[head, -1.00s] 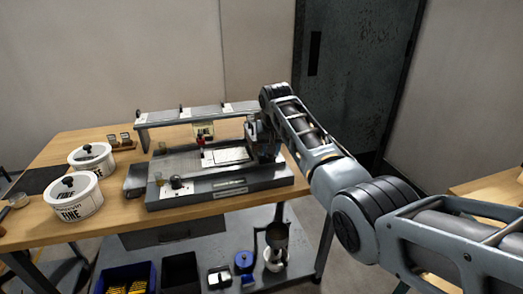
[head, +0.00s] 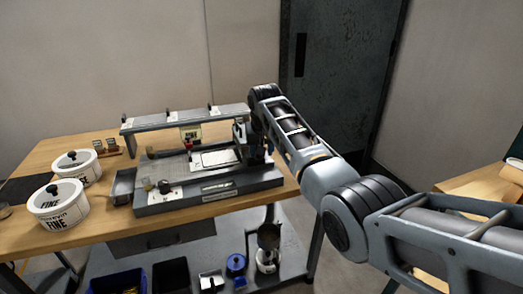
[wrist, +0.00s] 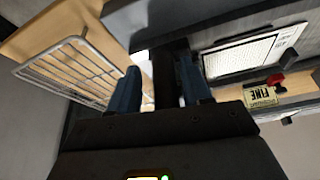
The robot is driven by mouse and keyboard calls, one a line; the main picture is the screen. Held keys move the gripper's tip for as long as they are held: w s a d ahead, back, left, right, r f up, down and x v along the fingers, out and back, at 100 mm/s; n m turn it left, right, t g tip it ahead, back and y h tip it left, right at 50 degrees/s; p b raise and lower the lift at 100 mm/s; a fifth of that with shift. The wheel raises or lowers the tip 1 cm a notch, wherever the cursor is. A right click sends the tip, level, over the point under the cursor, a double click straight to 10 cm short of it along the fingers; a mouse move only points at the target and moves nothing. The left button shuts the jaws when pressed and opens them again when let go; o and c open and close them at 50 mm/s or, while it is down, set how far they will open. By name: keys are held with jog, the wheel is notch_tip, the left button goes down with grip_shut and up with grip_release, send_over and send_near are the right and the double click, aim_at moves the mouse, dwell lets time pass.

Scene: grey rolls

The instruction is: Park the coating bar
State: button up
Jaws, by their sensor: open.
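The coating machine (head: 225,187) is a grey bench unit with a pale coating plate (head: 213,159) on top, which also shows at right in the wrist view (wrist: 238,60). My gripper (wrist: 160,82) is open at the machine's right end. In the head view my arm mostly hides it. A dark narrow piece (wrist: 164,75) shows between the blue fingers in the wrist view. I cannot tell whether it is the coating bar or whether the fingers touch it. A raised grey rail (head: 165,121) with several labels stands along the machine's back.
A yellow FINE tag (wrist: 260,96) and red knob (wrist: 275,79) are near the plate. A wire rack (wrist: 70,70) is left in the wrist view. White FINE pots (head: 58,207) stand left on the wooden table (head: 95,235). Blue and black bins sit on the lower shelf.

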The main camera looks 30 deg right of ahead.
jog(key=d+v, duration=0.1)
jog(key=v, duration=0.6)
jog(key=shift+a+r, duration=0.3)
jog(key=shift+a, duration=0.15)
jog(key=shift+s, duration=0.2)
